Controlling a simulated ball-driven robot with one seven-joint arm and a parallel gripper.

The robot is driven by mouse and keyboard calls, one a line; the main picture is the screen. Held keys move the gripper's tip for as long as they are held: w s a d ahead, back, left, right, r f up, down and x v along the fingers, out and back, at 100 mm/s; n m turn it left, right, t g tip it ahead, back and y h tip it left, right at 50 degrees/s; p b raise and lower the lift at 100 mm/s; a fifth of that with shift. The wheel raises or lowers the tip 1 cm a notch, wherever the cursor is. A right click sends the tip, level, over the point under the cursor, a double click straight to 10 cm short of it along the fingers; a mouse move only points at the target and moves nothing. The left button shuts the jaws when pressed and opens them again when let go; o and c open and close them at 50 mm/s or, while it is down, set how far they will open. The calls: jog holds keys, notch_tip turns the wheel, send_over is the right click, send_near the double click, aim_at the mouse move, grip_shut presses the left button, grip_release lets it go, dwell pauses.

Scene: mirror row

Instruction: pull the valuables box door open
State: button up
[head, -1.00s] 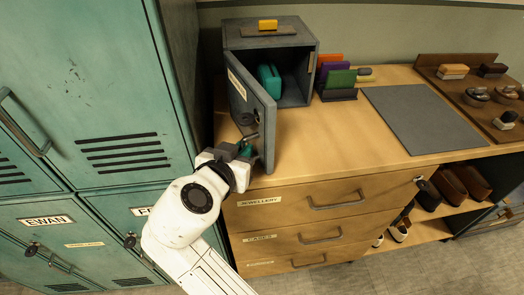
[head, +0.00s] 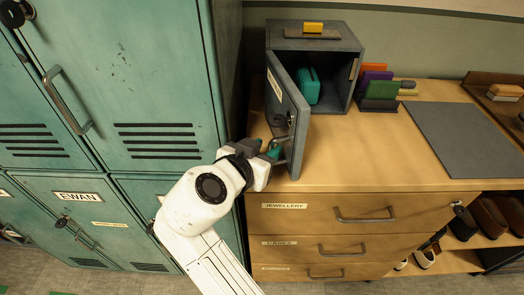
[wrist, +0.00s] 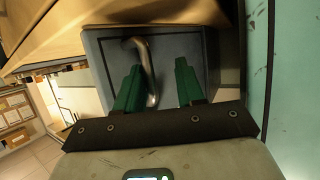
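The grey valuables box (head: 312,44) stands on the wooden counter, and its door (head: 290,110) is swung wide open toward me. A teal item (head: 306,86) shows inside the box. The door's curved metal handle is low on the door, beside my gripper (head: 274,152). In the wrist view the green fingers of my gripper (wrist: 158,88) are spread apart in front of the grey door (wrist: 105,52). The handle (wrist: 150,68) lies between them, close to the left finger. Whether it touches that finger, I cannot tell.
Green lockers (head: 120,80) stand close on the left of my arm. Drawers (head: 330,208) with handles are below the counter. A grey mat (head: 460,135) and coloured upright items (head: 380,90) are to the right of the box. Shoes (head: 488,215) sit on the lower right shelves.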

jog(key=shift+o, duration=0.8)
jog(key=shift+a, duration=0.1)
jog(key=shift+s+a, duration=0.15)
jog(key=shift+s+a+r, duration=0.1)
jog(key=shift+s+a, duration=0.05)
jog(key=shift+s, duration=0.1)
jog(key=v, duration=1)
jog(key=shift+c, duration=0.3)
